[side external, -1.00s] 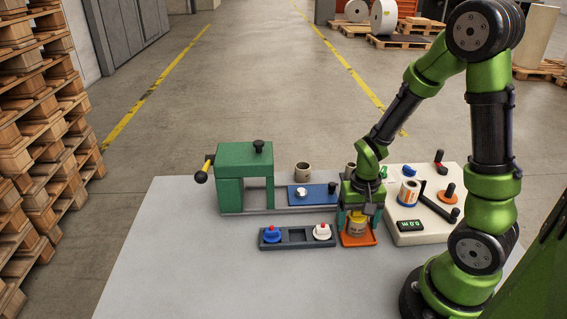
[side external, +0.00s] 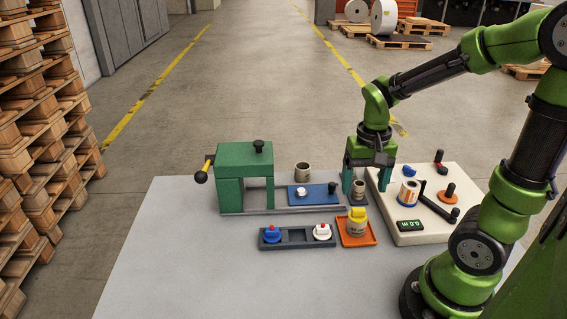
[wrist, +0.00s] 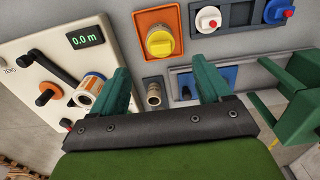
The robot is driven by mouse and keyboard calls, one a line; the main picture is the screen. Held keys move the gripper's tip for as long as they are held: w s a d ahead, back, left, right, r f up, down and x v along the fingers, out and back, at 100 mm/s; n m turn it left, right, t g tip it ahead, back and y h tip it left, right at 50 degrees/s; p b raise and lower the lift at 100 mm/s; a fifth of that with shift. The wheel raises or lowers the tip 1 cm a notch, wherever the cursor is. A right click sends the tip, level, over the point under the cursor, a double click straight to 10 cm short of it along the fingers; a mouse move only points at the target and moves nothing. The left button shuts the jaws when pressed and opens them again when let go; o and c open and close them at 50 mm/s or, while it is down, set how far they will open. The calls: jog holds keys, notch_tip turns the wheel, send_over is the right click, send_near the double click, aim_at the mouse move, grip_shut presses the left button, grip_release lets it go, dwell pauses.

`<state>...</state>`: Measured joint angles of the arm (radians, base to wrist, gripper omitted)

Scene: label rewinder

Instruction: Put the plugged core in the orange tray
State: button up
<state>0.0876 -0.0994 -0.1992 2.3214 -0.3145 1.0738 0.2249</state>
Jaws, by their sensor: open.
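The plugged core (side external: 357,222), a tan core with a yellow plug on top, stands upright in the orange tray (side external: 345,241). In the wrist view the yellow plug (wrist: 160,42) shows from above inside the orange tray (wrist: 141,23). My gripper (side external: 368,190) is open and sits behind the tray, apart from the plugged core. In the wrist view its two green fingers (wrist: 163,88) are spread, with a small bare core (wrist: 153,95) between them in the picture. I cannot tell how high the fingers are above that core.
A dark rack (side external: 296,237) with blue and white plugs lies left of the tray. A green press (side external: 245,170) with a blue plate (side external: 316,194) stands behind it. A cream rewinder (side external: 420,222) with a label roll (side external: 408,193) is at right. The front table is clear.

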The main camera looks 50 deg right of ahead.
jog(key=s+a+r+n+t+y, duration=0.1)
jog(key=a+r+n+t, duration=0.4)
jog(key=a+r, duration=0.6)
jog(key=shift+s+r+t+y, duration=0.2)
jog(key=shift+t+y, duration=0.3)
jog(key=shift+t, duration=0.6)
